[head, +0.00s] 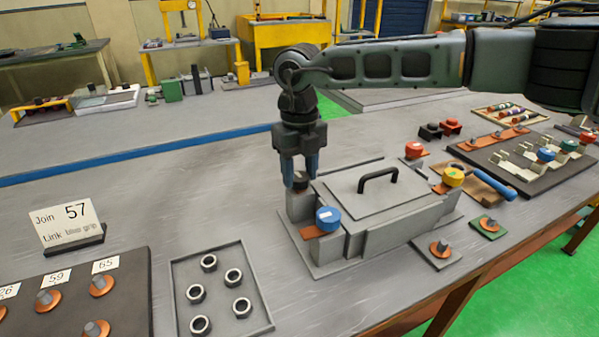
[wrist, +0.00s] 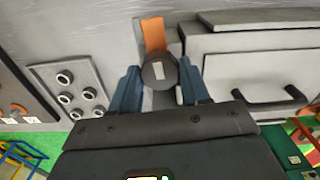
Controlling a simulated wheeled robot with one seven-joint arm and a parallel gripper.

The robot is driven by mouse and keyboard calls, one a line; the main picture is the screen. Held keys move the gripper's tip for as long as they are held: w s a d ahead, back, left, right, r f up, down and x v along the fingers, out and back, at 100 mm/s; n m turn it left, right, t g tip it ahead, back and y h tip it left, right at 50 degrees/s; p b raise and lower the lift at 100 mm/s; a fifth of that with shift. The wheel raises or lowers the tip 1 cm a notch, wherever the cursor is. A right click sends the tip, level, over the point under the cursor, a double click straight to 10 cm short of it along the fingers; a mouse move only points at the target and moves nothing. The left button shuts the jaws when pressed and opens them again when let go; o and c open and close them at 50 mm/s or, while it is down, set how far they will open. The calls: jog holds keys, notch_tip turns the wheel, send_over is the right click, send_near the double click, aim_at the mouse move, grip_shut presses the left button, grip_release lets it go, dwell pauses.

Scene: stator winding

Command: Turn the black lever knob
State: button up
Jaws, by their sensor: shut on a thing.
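The black lever knob (wrist: 158,72) shows in the wrist view as a dark round cap with a pale mark on top. My gripper (wrist: 160,82) has its two blue fingers on either side of it, shut on it. In the head view my gripper (head: 300,178) points down over the left end of a grey box (head: 365,225), and the dark knob (head: 300,183) shows only partly between the fingers. An orange tab (wrist: 152,33) lies beside the knob in the wrist view. How far the knob is turned cannot be told.
A blue round knob (head: 328,218) stands close in front of my gripper. The box lid has a black handle (head: 377,180). A tray of several nuts (head: 260,318) and a card reading 57 (head: 66,222) are to the left. Red (head: 414,150) and yellow (head: 453,177) knobs stand right.

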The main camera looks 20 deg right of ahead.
jog(key=m, duration=0.4)
jog(key=shift+w+r+m+b, duration=0.15)
jog(key=shift+r+m+b, duration=0.1)
jog(key=shift+m+b, duration=0.05)
jog(key=m, duration=0.4)
jog(key=shift+m+b, duration=0.3)
jog(key=shift+b, duration=0.05)
jog(key=m, duration=0.4)
jog(key=shift+b, duration=0.4)
jog(key=shift+m+b, duration=0.45)
jog(key=shift+m, duration=1.85)
jog(key=o, duration=1)
jog(key=shift+f, duration=0.1)
jog(key=shift+o, duration=0.2)
